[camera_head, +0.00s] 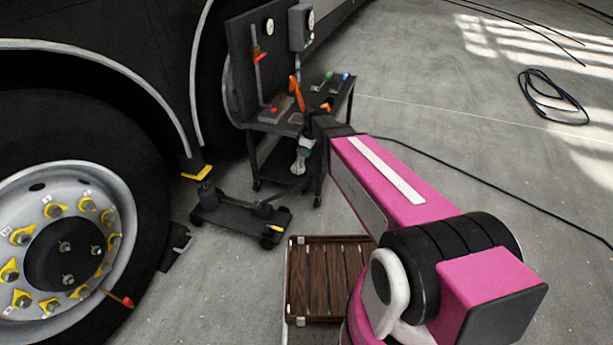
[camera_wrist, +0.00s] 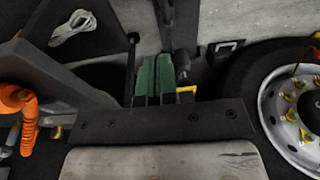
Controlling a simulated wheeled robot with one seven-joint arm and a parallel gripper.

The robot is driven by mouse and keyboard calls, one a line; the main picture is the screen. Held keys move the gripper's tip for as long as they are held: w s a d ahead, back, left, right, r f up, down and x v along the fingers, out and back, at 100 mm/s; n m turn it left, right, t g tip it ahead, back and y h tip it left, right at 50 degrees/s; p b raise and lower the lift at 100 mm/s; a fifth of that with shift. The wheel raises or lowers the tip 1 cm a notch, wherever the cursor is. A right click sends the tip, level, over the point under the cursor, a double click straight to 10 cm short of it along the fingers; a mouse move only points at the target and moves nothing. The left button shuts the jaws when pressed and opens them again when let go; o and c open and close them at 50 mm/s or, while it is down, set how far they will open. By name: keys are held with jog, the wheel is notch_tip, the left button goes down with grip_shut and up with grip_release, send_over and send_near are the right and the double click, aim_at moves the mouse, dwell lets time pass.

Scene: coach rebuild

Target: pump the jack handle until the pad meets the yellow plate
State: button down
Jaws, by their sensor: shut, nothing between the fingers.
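The black floor jack (camera_head: 235,217) stands on the concrete beside the coach wheel. Its pad (camera_head: 206,188) sits just under the yellow plate (camera_head: 197,173); I cannot tell whether they touch. My gripper (camera_head: 302,155) points down in front of the cart, to the right of and above the jack. In the wrist view its green fingers (camera_wrist: 153,80) are shut and empty. A thin dark rod with a knob (camera_wrist: 133,62), possibly the jack handle, appears just left of the fingers. A yellow piece (camera_wrist: 187,90) shows partly behind them.
A black tool cart (camera_head: 265,125) with gauges and tools stands behind my gripper. An orange hooked item (camera_wrist: 20,105) shows at left in the wrist view. A slatted wooden crate (camera_head: 325,278) lies in front of the jack. The coach wheel (camera_head: 65,245) is left; open floor is right.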

jog(key=shift+f, duration=0.1)
jog(key=f, duration=0.3)
jog(key=a+f, duration=0.1)
jog(key=f, duration=0.6)
jog(key=shift+w+a+f, duration=0.1)
jog(key=shift+w+a, duration=0.25)
jog(key=shift+a, duration=0.05)
jog(key=shift+s+d+f, duration=0.25)
jog(key=shift+d+f, duration=0.45)
jog(key=shift+f, duration=0.1)
jog(key=shift+s+d+f, duration=0.15)
jog(key=shift+d+f, duration=0.2)
jog(key=shift+f, duration=0.25)
